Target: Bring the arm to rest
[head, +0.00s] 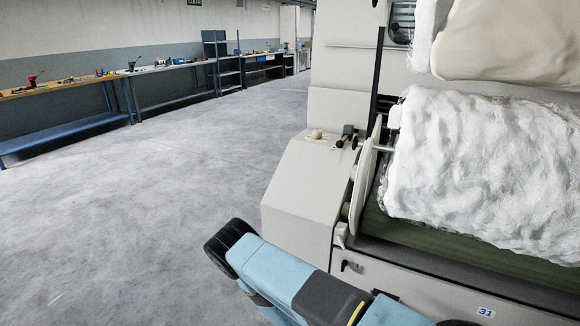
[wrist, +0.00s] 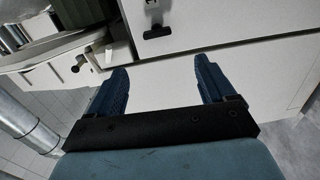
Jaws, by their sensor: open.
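My gripper (wrist: 160,84) shows in the wrist view with its two blue fingers spread apart. It is open and nothing is between the fingers. Beyond the fingertips are the pale panels of the carding machine (wrist: 160,55). In the head view my blue and dark grey arm crosses the bottom middle, in front of the machine's lower left side. The gripper's fingers cannot be made out in the head view.
The carding machine (head: 302,190) fills the right side, with white fibre (head: 480,165) on a green roller (head: 450,245). Workbenches (head: 65,88) with tools line the far left wall. The grey floor (head: 150,190) between is clear. A metal pipe (wrist: 25,120) shows in the wrist view.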

